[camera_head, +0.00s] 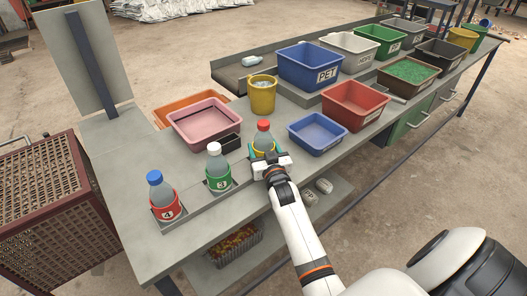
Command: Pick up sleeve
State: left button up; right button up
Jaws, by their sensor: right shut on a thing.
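A clear bottle (263,138) with a red cap stands near the table's front edge, with a yellow sleeve (263,150) around it, partly hidden by my gripper. My right gripper (266,153) reaches in from below and is shut around the bottle at the height of the yellow sleeve. Two more bottles stand to the left: one with a white cap and a green sleeve (219,180) marked 3, one with a blue cap and a red sleeve (166,206) marked 4. My left gripper is not in view.
A blue tray (318,148) lies close to the right of the gripper, with a red bin (384,101) beyond it. A yellow bucket (262,99) and a pink tray (179,118) stand behind. A brown mesh crate (48,258) is at left. The front left tabletop is clear.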

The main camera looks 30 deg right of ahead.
jog(key=shift+r, duration=0.1)
notch_tip(320, 180, up, 18)
jog(key=shift+f, duration=0.1)
dwell(0.5)
jog(key=shift+p, duration=0.45)
jog(key=shift+f+b, duration=0.7)
jog(key=shift+f, duration=0.95)
